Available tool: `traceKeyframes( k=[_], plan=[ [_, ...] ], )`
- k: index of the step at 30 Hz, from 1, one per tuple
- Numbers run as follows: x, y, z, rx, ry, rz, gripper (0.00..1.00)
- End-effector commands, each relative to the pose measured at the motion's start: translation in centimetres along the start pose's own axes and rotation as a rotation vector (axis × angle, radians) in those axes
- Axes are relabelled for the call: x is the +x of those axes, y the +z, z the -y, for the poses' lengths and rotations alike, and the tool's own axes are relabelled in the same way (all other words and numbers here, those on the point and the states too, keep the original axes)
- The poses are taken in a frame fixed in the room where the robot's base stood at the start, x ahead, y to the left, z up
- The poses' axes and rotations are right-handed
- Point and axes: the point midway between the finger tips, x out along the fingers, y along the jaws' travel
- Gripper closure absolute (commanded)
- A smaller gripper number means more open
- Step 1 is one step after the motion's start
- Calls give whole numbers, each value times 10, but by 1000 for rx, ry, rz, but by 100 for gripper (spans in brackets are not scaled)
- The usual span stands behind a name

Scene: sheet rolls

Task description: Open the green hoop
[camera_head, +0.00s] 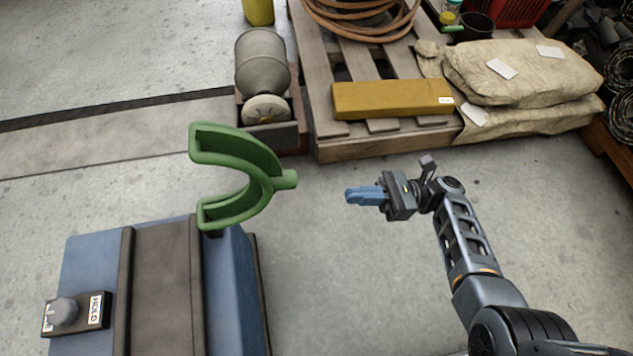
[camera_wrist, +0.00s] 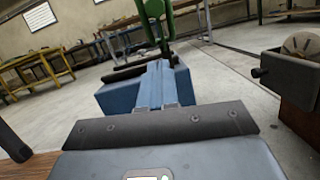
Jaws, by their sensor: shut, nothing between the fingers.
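The green hoop (camera_head: 262,160) is a C-shaped frame at the right end of the blue bench (camera_head: 85,262) in the head view. A short green stub sticks out from its right side. In the wrist view the hoop (camera_wrist: 165,20) shows only in part, cut off at the top edge, above the blue bench (camera_wrist: 115,98). My gripper (camera_head: 350,196) is to the right of the hoop, apart from it, with its blue fingers pointing left. The fingers are closed together and empty. In the wrist view the fingers (camera_wrist: 157,70) point toward the bench and hoop.
A knob box marked HOLD (camera_head: 76,314) sits on the bench. A wooden pallet (camera_head: 330,150) behind carries a yellow block (camera_head: 390,99), sacks (camera_head: 530,75) and coiled hose. Open floor lies between gripper and bench.

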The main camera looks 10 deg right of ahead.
Motion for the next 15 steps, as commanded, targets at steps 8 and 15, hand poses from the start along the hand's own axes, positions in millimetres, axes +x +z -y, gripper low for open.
traceKeyframes(
  k=[8, 15],
  plan=[
    [56, -3, -2, 0, 6, -2, 100],
    [89, 11, 0, -2, 2, -2, 100]
  ],
)
